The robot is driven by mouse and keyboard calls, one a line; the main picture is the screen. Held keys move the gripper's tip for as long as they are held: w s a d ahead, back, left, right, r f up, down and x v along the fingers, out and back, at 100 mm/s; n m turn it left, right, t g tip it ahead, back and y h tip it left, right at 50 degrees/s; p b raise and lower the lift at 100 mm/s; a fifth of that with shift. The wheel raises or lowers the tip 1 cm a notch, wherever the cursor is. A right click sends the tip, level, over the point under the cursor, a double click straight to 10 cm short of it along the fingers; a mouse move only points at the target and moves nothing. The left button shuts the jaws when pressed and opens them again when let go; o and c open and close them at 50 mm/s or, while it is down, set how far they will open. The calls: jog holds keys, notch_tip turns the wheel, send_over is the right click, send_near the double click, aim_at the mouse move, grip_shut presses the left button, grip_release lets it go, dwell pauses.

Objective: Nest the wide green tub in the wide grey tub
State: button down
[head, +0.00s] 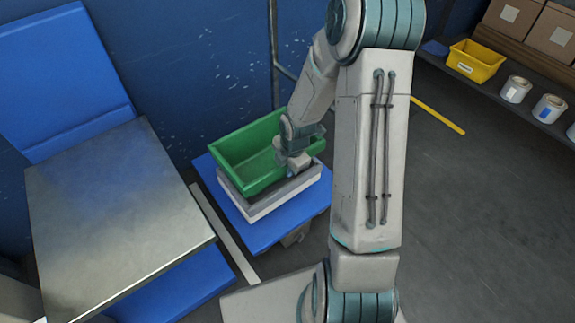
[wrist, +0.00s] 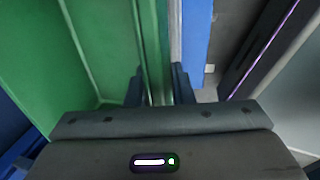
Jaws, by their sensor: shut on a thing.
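The wide green tub (head: 240,152) is upright over the wide grey tub (head: 270,202) in the head view. The green tub's lower part looks to be inside the grey tub, with its walls standing well above the grey rim; how deep it sits I cannot tell. My gripper (head: 295,165) is at the green tub's right side. In the wrist view my gripper (wrist: 158,88) has its two fingers on either side of the green tub's wall (wrist: 151,45), shut on it. The grey tub's rim (wrist: 175,35) shows as a pale strip beside that wall.
The grey tub stands on a blue platform (head: 257,235). A bare metal table (head: 115,215) is at the left, and a blue wall rises behind. At the right, a shelf holds a yellow bin (head: 474,63), white cans (head: 514,90) and cardboard boxes (head: 513,16).

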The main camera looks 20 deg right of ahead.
aim_at(288, 185)
jog(key=shift+f+b, duration=2.1)
jog(key=shift+f, duration=1.15)
jog(key=c, duration=1.2)
grip_release()
jog(key=shift+o, duration=0.2)
jog(key=shift+s, duration=0.1)
notch_tip(288, 185, up, 14)
jog(key=s+p, duration=0.2)
jog(key=p, duration=0.6)
jog(key=shift+s+d+f, duration=0.15)
jog(key=shift+d+f, duration=0.05)
jog(key=shift+d, duration=0.25)
